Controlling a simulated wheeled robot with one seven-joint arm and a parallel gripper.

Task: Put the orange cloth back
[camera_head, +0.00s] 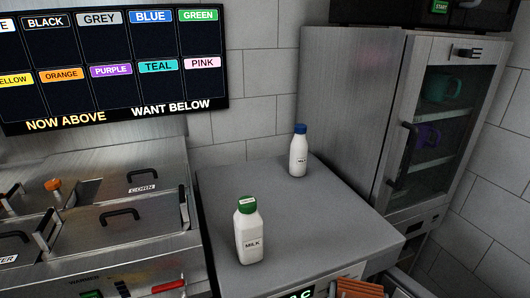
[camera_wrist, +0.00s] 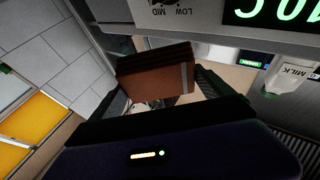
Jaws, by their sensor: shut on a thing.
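The orange cloth (camera_wrist: 155,75) is a folded, brown-orange stack with a pale stripe near one end. In the wrist view my gripper (camera_wrist: 160,88) is shut on it, with a dark finger on each side. The cloth also shows in the head view (camera_head: 358,288), cut off by the bottom edge, low at the front of the grey counter. Most of my gripper is out of the head view. The place where the cloth belongs cannot be told from these frames.
The grey counter (camera_head: 300,222) bears a green-capped milk bottle (camera_head: 249,232) and a blue-capped bottle (camera_head: 299,152). A glass-door cabinet (camera_head: 436,130) with mugs stands at the right. Lidded steel bins (camera_head: 120,210) and a colour screen (camera_head: 110,65) are at the left.

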